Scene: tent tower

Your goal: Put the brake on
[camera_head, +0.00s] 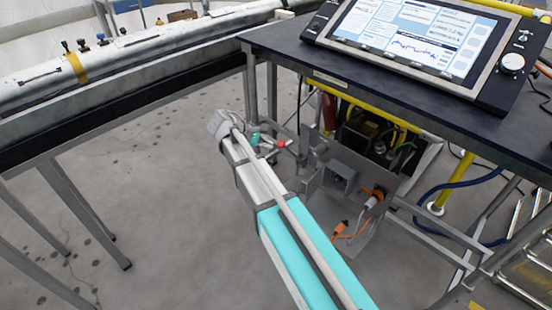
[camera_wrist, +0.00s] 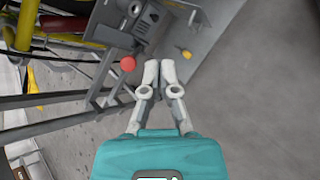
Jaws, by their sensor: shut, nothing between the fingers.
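A lever with a round red knob (camera_wrist: 127,63) stands on a grey metal bracket under the dark table; I take it to be the brake. The knob also shows small in the head view (camera_head: 281,143). My gripper (camera_wrist: 159,66) is shut and empty, its two pale fingertips together. In the wrist view the fingertips are just right of the knob, with a small gap in the picture; the true depth between them is unclear. In the head view my gripper is small at the end of my arm, left of the knob, and its fingertips are hard to make out.
A dark table (camera_head: 405,118) with a tilted screen panel (camera_head: 405,35) overhangs the bracket area. A grey box (camera_head: 338,178), orange-ended cables (camera_head: 341,229) and yellow pipes (camera_head: 455,182) crowd the space below. A long pale beam (camera_head: 130,55) runs at left. The floor between is clear.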

